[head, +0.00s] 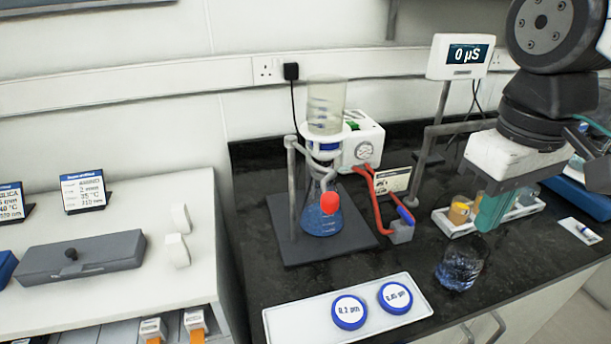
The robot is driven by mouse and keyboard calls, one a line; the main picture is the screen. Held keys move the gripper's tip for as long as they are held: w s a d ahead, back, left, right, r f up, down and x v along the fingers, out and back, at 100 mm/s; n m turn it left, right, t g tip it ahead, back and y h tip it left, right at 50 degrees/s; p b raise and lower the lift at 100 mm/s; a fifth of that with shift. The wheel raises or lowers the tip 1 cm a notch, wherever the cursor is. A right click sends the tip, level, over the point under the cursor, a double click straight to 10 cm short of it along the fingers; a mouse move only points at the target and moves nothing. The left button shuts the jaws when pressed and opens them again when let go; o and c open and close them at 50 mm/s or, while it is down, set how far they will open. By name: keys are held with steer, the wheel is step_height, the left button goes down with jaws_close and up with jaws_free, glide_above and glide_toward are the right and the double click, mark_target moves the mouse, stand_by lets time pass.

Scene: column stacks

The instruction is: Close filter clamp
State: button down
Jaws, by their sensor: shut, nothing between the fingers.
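The filter assembly stands on a dark base plate (295,240). It has a clear funnel (325,100) on top, a white collar (318,130) below it, and a flask with blue liquid (320,222) underneath. A red ball-shaped knob (330,203) shows in front of the flask, below the collar. It looks like the end of the clamp's lever, but the joint is too small to tell. My gripper (487,226) points down at the right, well apart from the assembly. Its teal fingers are shut and empty, in front of the tray of small jars.
A glass beaker (462,265) stands just below my gripper. A white tray with two blue-rimmed filter discs (285,322) lies at the front. Red tubing (372,205) runs from the white pump (362,145) to a small valve (401,232). A display (460,57) stands behind.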

steer(key=w+a+r+n+h, duration=0.1)
steer(key=w+a+r+n, duration=0.4)
steer(key=a, duration=0.4)
steer(key=s+a+r+n+h, duration=0.1)
steer(key=a+r+n, duration=0.3)
steer(key=a, duration=0.6)
steer(key=s+a+r+n+h, duration=0.1)
steer(key=s+a+r+n, duration=0.2)
steer(key=a, duration=0.8)
steer(key=shift+a+r+n+h, duration=0.15)
steer(key=shift+r+n+h, duration=0.15)
steer(key=shift+r+n, duration=0.6)
steer(key=shift+f, duration=0.3)
steer(key=d+f, duration=0.7)
steer(key=f, duration=0.2)
steer(key=shift+d+f, duration=0.25)
steer(key=shift+s, duration=0.1)
